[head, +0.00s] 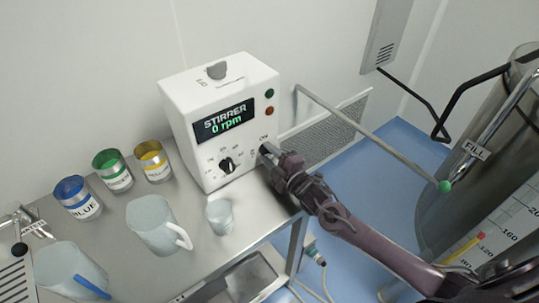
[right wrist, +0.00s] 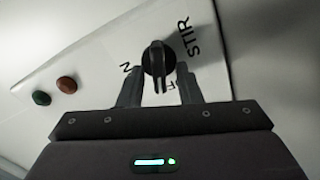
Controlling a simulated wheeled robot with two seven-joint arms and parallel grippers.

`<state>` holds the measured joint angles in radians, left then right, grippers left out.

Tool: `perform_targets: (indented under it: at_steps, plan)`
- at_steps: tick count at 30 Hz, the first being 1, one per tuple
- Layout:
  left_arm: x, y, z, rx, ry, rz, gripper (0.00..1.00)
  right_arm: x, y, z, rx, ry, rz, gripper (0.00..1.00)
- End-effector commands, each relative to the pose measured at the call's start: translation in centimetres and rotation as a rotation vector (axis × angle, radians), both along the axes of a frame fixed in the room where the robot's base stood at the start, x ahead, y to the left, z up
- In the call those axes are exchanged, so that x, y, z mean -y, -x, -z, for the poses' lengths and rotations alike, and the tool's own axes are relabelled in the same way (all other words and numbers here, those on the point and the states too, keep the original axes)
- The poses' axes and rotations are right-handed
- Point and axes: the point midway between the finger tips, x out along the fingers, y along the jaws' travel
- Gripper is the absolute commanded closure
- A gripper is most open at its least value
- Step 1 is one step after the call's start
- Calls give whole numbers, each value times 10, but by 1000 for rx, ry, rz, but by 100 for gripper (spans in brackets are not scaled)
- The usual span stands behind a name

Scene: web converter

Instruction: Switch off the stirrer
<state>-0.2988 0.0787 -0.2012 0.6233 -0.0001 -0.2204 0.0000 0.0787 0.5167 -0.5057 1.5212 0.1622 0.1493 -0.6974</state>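The stirrer (head: 190,92) is a white box at the back of the steel bench. A black speed dial (head: 228,164) sits below the display. My right gripper (head: 268,153) is at the lower right of the front panel, by the "ON" label, and hides most of the switch there. In the right wrist view, the black rotary switch (right wrist: 158,58) stands between the two fingers, its grip bar upright. The fingers are apart, one on each side, with gaps to the bar. The labels are partly covered. My left gripper is not in view.
Blue, green and yellow tins (head: 112,170) stand left of the stirrer. A jug (head: 157,226) and a small beaker (head: 220,216) stand in front. A green-tipped rod (head: 380,142) crosses behind my right arm, towards a steel tank (head: 500,200).

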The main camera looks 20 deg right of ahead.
Motion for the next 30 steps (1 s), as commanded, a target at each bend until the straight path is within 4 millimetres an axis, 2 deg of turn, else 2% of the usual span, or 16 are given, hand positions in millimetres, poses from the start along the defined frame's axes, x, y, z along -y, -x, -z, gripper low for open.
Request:
perform_targets:
  at_steps: [1, 7, 16, 24, 30]
  plan:
    - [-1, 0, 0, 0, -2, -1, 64, 1, 1, -1, 2, -1, 1, 76]
    - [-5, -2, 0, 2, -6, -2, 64, 6, 6, -2, 4, -5, 0, 100]
    - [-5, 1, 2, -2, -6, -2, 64, 7, 7, 0, 10, 16, 0, 100]
    - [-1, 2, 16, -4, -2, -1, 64, 8, 7, 3, 104, 280, 1, 100]
    - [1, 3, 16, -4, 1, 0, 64, 9, 7, 1, 127, 344, 5, 100]
